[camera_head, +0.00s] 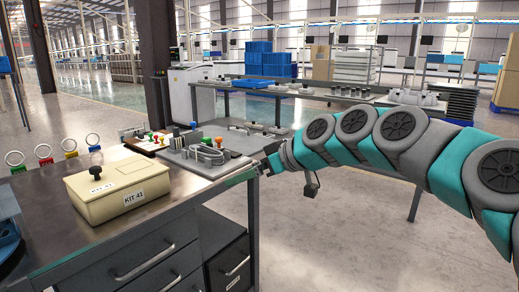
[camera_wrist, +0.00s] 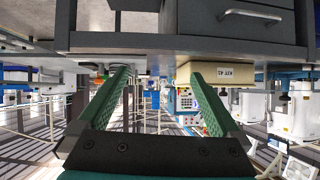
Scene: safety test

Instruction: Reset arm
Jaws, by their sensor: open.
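My arm (camera_head: 350,137) reaches in from the right in the head view, stretched out over the floor towards the workbench's right edge. My gripper (camera_head: 250,172) is at its end, beside the bench's right front corner, and I cannot tell whether it touches. In the wrist view the picture is upside down. There my gripper (camera_wrist: 158,78) shows two green-padded fingers spread wide, with nothing between them. The cream box marked KIT 41 (camera_head: 118,188) sits closed on the bench, left of my gripper. It also shows in the wrist view (camera_wrist: 226,74), beyond the fingers.
The workbench (camera_head: 140,240) has drawers below. A grey fixture (camera_head: 205,157) and a board with coloured knobs (camera_head: 150,142) lie near my gripper. Several ringed coloured items (camera_head: 70,148) stand at the bench's left back. Another table (camera_head: 330,95) stands behind. Floor right of the bench is clear.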

